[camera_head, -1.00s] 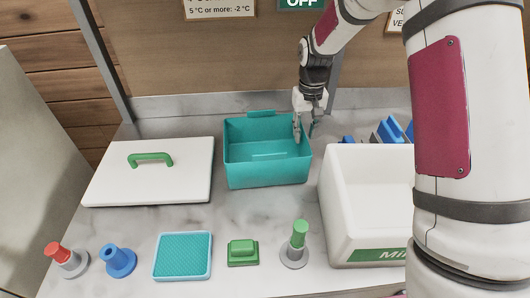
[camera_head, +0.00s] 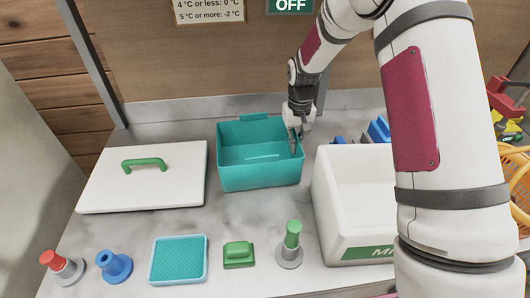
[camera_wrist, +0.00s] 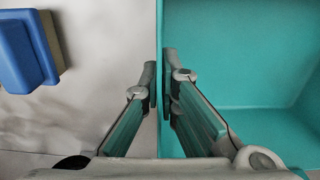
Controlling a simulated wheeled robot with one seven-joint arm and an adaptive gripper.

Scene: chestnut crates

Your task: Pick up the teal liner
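The teal liner (camera_head: 262,176) is an open, empty rectangular box standing upright on the counter, with a tab on its back rim. In the wrist view its wall and floor (camera_wrist: 240,60) fill the right side. My gripper (camera_head: 297,143) points down at the liner's right wall. In the wrist view the fingers (camera_wrist: 160,78) straddle that wall, one inside and one outside. They are close together with the thin wall between them, and look shut on it. The lower fingertips are partly hidden in the head view.
A white crate (camera_head: 326,225) stands close to the liner's right, with blue items (camera_head: 378,130) behind it. A white lid (camera_head: 110,190) with a green handle lies left. A teal mat (camera_head: 179,260), green block (camera_head: 238,254) and several knobbed pieces line the front. Bare counter lies before the liner.

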